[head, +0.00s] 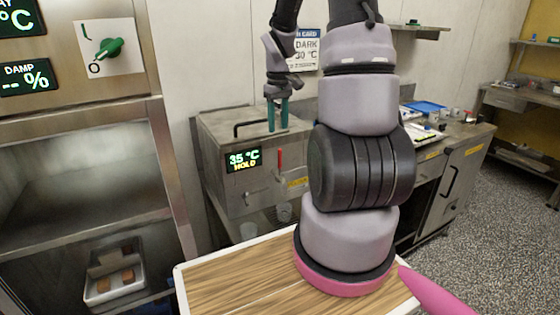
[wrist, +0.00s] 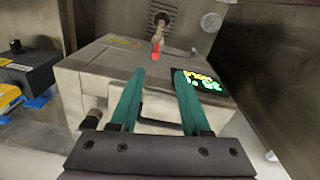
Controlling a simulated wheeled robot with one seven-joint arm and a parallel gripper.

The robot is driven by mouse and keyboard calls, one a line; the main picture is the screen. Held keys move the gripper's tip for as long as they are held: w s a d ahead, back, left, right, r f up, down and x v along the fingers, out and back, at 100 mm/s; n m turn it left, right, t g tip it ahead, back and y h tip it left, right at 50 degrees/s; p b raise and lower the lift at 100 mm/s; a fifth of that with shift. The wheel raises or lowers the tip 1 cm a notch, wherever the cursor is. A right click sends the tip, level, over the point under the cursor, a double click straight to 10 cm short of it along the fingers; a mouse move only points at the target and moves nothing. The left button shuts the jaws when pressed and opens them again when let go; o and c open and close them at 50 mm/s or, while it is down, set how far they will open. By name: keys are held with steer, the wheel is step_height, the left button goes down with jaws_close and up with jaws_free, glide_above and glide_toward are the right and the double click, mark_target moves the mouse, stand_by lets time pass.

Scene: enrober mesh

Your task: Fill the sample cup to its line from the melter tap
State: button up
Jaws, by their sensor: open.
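The melter (head: 225,130) is a steel box with a display (head: 243,159) reading 35 °C HOLD. Its tap has a red lever (head: 279,158) on the front face; the lever also shows in the wrist view (wrist: 155,51). Two small clear cups, one below the tap (head: 283,212) and one to its left (head: 248,231), stand low in front of the melter; I cannot tell which is the sample cup, nor see a fill line or contents. My gripper (head: 278,129) is open and empty, fingers pointing down over the melter's top. In the wrist view its teal fingers (wrist: 159,73) are spread apart.
A black bar handle (head: 262,124) rises from the melter's lid, close to my gripper. A wooden board (head: 235,280) lies in front. A steel cabinet with a green knob (head: 110,47) and a tray (head: 115,284) is at left. A counter with a blue tray (head: 426,107) is at right.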

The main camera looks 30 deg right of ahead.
mark_target(280, 165)
steer(key=f, duration=0.2)
steer(key=d+f, duration=0.1)
steer(key=shift+w+f+n+g, duration=0.3)
step_height(280, 165, down, 10)
steer(key=shift+f, duration=0.2)
jaws_close()
stand_by(1.3)
